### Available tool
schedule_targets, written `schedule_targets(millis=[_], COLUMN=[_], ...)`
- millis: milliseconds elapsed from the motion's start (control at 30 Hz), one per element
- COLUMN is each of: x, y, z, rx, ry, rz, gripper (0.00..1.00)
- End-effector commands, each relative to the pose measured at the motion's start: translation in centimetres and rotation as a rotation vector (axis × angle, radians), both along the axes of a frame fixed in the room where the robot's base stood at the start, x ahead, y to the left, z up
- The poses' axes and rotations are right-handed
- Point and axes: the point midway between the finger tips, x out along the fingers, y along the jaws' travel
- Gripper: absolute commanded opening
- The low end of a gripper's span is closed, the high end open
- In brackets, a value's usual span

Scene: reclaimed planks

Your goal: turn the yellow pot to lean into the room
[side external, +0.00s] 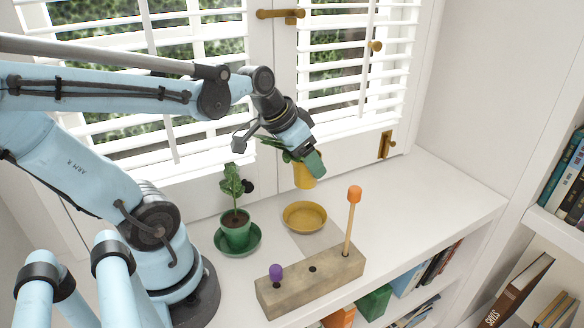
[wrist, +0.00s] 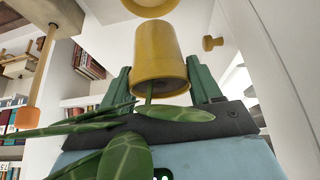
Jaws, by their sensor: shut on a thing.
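The yellow pot (side external: 304,176) is in my gripper (side external: 313,162), held in the air above the white sill. In the wrist view the pot (wrist: 160,45) sits between the two green fingers of my gripper (wrist: 158,67). Its open rim faces the camera, and long green leaves (wrist: 124,158) reach out from it toward the camera. In the side view most of the plant is hidden behind the gripper. The yellow saucer (side external: 305,226) stands empty on the sill below the pot. Part of it shows at the top of the wrist view (wrist: 143,5).
A green pot (side external: 236,237) with a plant stands in a green saucer (side external: 255,246) to the left. A wooden block (side external: 312,284) in front holds an orange-tipped stick (side external: 352,222) and a purple-topped peg (side external: 276,273). Window shutters (side external: 345,110) rise behind. The sill's right part is clear.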

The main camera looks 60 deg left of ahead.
Motion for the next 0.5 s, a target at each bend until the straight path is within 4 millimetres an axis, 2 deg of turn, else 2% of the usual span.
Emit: schedule_targets(millis=[500], x=[0.0], y=[0.0], z=[2.1], rx=[0.000], ry=[-0.001], rz=[0.000], gripper=[0.15])
